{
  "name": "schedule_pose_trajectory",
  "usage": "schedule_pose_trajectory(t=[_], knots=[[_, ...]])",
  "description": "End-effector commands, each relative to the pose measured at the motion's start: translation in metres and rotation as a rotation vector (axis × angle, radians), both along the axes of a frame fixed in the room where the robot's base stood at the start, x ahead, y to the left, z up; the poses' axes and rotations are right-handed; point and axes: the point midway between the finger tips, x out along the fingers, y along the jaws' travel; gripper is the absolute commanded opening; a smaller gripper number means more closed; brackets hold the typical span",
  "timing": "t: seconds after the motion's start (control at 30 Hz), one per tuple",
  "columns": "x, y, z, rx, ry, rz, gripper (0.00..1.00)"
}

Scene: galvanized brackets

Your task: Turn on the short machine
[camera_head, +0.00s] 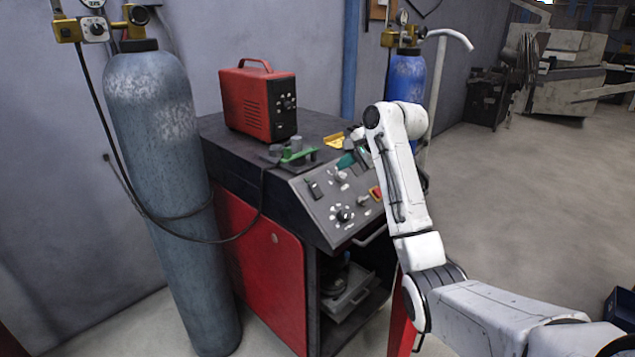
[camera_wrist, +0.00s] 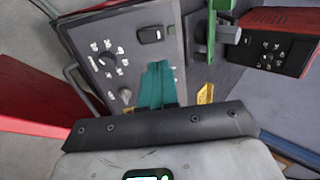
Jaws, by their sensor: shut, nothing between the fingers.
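A low red and dark grey machine (camera_head: 262,262) stands by the wall, with a sloped grey control panel (camera_head: 322,222) at its front top. The panel carries a black rocker switch (camera_head: 314,189), a round dial knob (camera_head: 344,215) and a red and yellow switch (camera_head: 376,193). In the wrist view, the rocker switch (camera_wrist: 150,34) is just beyond my fingertips, and the dial knob (camera_wrist: 107,60) is to their left. My gripper (camera_head: 345,161), with teal fingers, is over the upper part of the panel. In the wrist view my gripper (camera_wrist: 158,68) is shut and empty. I cannot tell whether it touches the panel.
A red box unit (camera_head: 258,103) and a green clamp-like part (camera_head: 298,154) sit on the machine's top. A grey gas cylinder (camera_head: 165,190) with a hose stands at left. A blue cylinder (camera_head: 407,78) stands behind my arm. Open floor (camera_head: 510,200) lies to the right.

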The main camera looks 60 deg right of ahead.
Motion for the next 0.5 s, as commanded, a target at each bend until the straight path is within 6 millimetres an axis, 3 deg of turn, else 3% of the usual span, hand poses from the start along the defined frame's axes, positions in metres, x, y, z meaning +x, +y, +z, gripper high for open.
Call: schedule_pose_trajectory(t=[0.5], knots=[[0.063, -0.015, -0.061, 0.001, 0.004, 0.0, 0.0]])
